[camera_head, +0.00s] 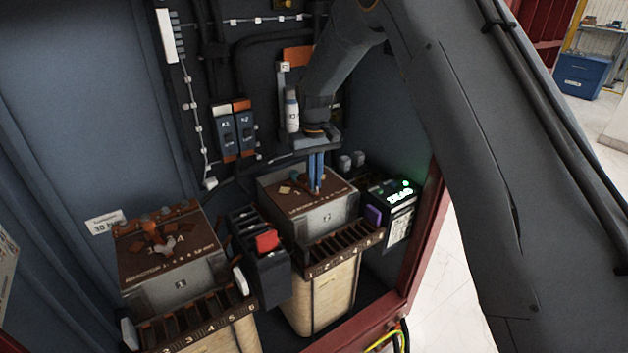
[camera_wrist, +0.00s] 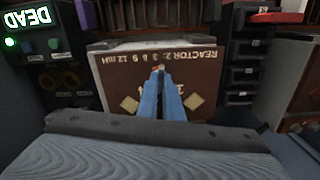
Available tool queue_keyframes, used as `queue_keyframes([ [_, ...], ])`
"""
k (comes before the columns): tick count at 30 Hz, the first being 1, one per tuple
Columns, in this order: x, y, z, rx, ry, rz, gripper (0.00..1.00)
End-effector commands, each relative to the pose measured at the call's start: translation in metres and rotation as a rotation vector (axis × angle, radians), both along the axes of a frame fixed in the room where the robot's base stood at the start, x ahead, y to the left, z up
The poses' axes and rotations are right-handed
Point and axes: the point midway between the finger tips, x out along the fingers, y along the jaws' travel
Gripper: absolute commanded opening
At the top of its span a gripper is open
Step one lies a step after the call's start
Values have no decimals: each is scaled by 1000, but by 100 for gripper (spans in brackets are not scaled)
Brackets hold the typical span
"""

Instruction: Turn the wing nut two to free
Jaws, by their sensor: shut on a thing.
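The reactor box marked 2 (camera_head: 325,217) stands in the middle of the cabinet, with a brown top plate (camera_head: 338,199). The plate also shows in the wrist view (camera_wrist: 115,72), with its lettering upside down and two yellowish diamond marks. My gripper (camera_head: 316,188) points straight down over this plate, its two blue fingers close together and their tips at the plate.
A similar reactor box (camera_head: 165,260) with orange-brown hardware on top stands at the left. A black unit with a red part (camera_head: 267,241) stands between the boxes. A black device with a green lit display (camera_head: 397,197) is close at the right. Switches line the back wall.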

Motion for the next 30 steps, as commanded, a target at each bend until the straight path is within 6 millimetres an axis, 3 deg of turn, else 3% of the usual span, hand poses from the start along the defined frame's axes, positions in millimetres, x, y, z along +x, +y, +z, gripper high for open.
queue_keyframes([
  [19,-2,1,0,-1,4,55,0],
  [23,-1,0,0,0,3,54,25],
  [30,0,0,0,0,1,53,25],
])
